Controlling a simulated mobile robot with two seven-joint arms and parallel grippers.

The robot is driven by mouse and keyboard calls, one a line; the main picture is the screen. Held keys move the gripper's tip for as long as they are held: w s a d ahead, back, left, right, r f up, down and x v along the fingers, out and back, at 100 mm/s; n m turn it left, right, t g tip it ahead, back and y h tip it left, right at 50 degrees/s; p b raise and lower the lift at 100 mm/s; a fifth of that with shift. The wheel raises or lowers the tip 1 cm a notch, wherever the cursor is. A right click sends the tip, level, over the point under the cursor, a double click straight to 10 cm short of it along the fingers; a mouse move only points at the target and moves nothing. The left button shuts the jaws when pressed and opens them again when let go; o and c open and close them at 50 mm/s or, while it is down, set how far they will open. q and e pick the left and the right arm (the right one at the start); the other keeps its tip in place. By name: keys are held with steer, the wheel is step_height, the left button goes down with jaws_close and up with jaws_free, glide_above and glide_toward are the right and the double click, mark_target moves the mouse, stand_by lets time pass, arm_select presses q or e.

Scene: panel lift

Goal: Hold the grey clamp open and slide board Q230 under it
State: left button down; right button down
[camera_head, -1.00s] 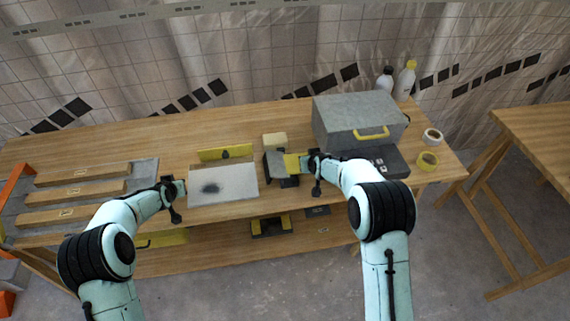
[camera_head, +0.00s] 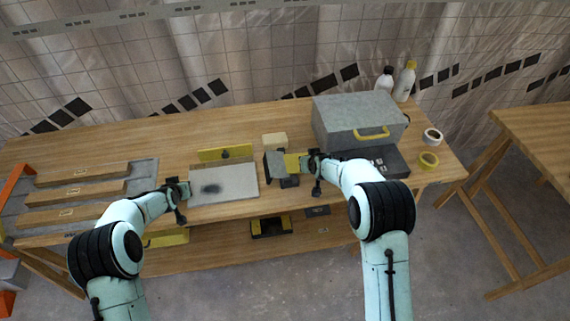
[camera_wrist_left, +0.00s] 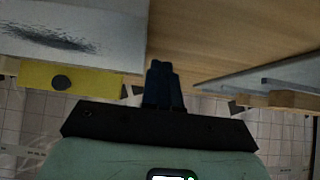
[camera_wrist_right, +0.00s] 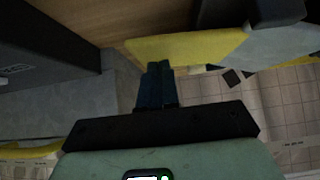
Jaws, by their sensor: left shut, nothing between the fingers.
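A flat light grey board (camera_head: 225,184) with a dark smudge lies on the bench; no lettering shows on it, so I cannot tell whether it is Q230. It also shows in the left wrist view (camera_wrist_left: 70,45). My left gripper (camera_head: 187,190) is shut and empty at the board's left edge; whether it touches is unclear. The grey clamp (camera_head: 274,166) stands right of the board, with a yellow lever (camera_head: 292,163). My right gripper (camera_head: 305,162) has its fingers closed at the lever's end. The lever (camera_wrist_right: 185,46) crosses at the fingertips in the right wrist view.
A yellow upright stop (camera_head: 226,153) stands behind the board, and a pale block (camera_head: 275,140) behind the clamp. A grey case (camera_head: 355,120) stands right. Several labelled wooden strips (camera_head: 75,195) lie on a grey tray at left.

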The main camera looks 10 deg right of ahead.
mark_target(206, 182)
arm_select(q)
steer(key=shift+d, duration=4.2)
arm_select(e)
steer(key=shift+s+f, duration=0.2)
steer(key=shift+f, duration=0.2)
arm_select(q)
steer(key=shift+a, duration=1.8)
step_height(206, 182, up, 8)
arm_select(e)
steer(key=shift+w+r, duration=0.2)
steer(key=shift+r, duration=4.7)
